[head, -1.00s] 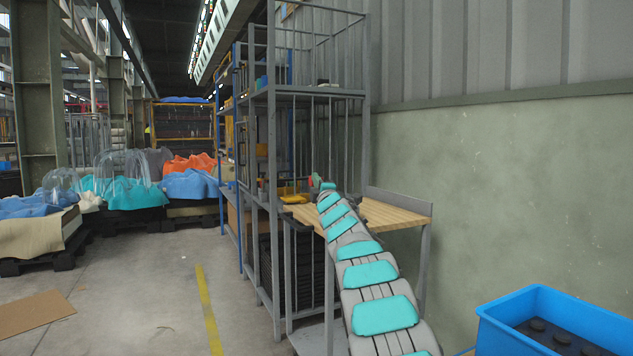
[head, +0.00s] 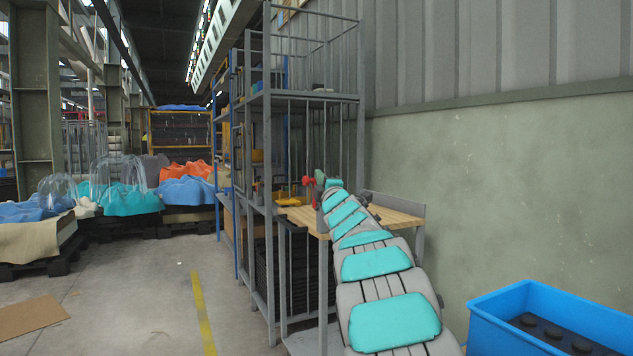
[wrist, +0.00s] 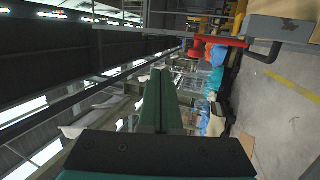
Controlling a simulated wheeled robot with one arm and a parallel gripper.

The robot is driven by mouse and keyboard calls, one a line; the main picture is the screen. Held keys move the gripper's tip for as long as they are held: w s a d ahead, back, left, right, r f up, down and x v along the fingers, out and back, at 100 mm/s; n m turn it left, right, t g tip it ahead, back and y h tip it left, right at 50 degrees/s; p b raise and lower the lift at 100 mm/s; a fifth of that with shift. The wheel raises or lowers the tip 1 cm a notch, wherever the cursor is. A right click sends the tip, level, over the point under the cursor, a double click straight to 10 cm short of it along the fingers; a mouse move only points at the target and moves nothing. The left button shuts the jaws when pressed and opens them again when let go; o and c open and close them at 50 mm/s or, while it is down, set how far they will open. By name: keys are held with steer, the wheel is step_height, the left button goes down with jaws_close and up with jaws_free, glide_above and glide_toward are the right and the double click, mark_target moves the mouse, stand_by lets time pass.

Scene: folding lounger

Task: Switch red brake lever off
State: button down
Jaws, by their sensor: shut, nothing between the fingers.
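A red lever-like part (wrist: 218,42) shows in the upper right of the wrist view, with a dark bent bar (wrist: 265,55) beside its right end. In the head view, small red parts (head: 309,184) show at the left edge of the wooden table, close to the far end of my arm. My gripper (wrist: 163,75) points forward in the wrist view, its two dark green fingers together and empty. The red part lies to the side of the fingers, apart from them in the picture. In the head view my arm hides part of the table, and its end is small.
The wooden table (head: 399,218) stands against a grey metal shelf frame (head: 270,170). A blue bin (head: 550,315) with dark contents is at the lower right. A green wall closes the right side. Open floor (head: 120,300) lies to the left, with covered pallets (head: 130,195) beyond.

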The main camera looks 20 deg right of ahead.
steer(key=shift+s+a+r, duration=0.1)
steer(key=shift+s, duration=0.65)
steer(key=shift+s+a+r, duration=0.1)
steer(key=shift+s, duration=0.6)
steer(key=s+a+f+m+g+h, duration=0.1)
steer(key=s+a+f+m+g, duration=0.2)
steer(key=s+f+m+g, duration=0.65)
steer(key=s+a+f+m+g+h, duration=0.1)
steer(key=s+a+f+m+g, duration=0.25)
steer(key=s+f, duration=1.2)
steer(key=s+a+f+m+g+y, duration=0.1)
steer(key=s+a+f+g, duration=0.2)
steer(key=s, duration=0.8)
steer(key=s+a+f+m+g+y, duration=0.1)
steer(key=s+a+f+g+y, duration=0.1)
steer(key=s+a+f, duration=0.5)
steer(key=s+a+f+m+g+y+p, duration=0.1)
steer(key=s+a+f+g, duration=0.4)
steer(key=s, duration=1)
step_height(320, 180, down, 2)
steer(key=shift+s+a+y, duration=0.3)
steer(key=shift+s+a, duration=0.1)
